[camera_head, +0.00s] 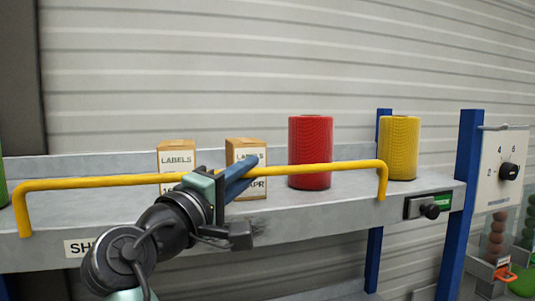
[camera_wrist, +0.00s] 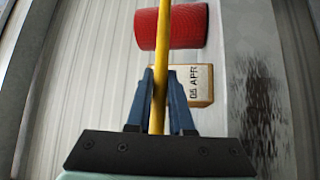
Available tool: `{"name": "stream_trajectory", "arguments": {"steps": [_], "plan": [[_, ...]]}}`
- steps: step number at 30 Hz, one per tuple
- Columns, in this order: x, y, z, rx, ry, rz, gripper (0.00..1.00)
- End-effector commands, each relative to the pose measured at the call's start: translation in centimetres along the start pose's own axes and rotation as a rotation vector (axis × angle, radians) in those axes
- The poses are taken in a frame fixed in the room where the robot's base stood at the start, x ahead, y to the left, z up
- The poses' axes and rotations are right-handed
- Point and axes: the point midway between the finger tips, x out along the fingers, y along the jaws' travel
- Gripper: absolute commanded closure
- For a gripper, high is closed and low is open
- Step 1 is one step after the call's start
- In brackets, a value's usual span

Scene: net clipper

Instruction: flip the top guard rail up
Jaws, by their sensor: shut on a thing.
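The yellow guard rail (camera_head: 330,170) runs along the front of the grey shelf (camera_head: 285,222), with its bent ends going down to the shelf's front edge. Its bar stands above the shelf, in front of the boxes and rolls. My gripper (camera_head: 245,168) is at the middle of the rail. In the wrist view the blue fingers (camera_wrist: 162,88) sit on both sides of the yellow bar (camera_wrist: 158,110), shut on it. My arm hides part of the shelf front and its label.
Two label boxes (camera_head: 176,158) (camera_head: 243,150), a red roll (camera_head: 310,155) and a yellow roll (camera_head: 399,150) stand on the shelf behind the rail. A black knob (camera_head: 429,211) is on the shelf's right front. A dial panel (camera_head: 502,165) and blue posts (camera_head: 463,160) are at right.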

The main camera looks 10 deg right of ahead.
Motion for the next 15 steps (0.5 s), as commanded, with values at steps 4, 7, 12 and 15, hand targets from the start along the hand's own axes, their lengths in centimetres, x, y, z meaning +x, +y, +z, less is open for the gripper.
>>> {"name": "stream_trajectory", "arguments": {"steps": [4,7,12,15], "plan": [[0.21,0.35,-0.22,-0.036,-0.008,-0.033,1.0],[0.22,0.18,-0.37,-0.05,-0.008,-0.048,1.0],[0.2,0.0,-0.5,-0.062,-0.006,-0.058,1.0],[0.2,-0.05,-0.52,-0.063,-0.006,-0.059,1.0]]}}
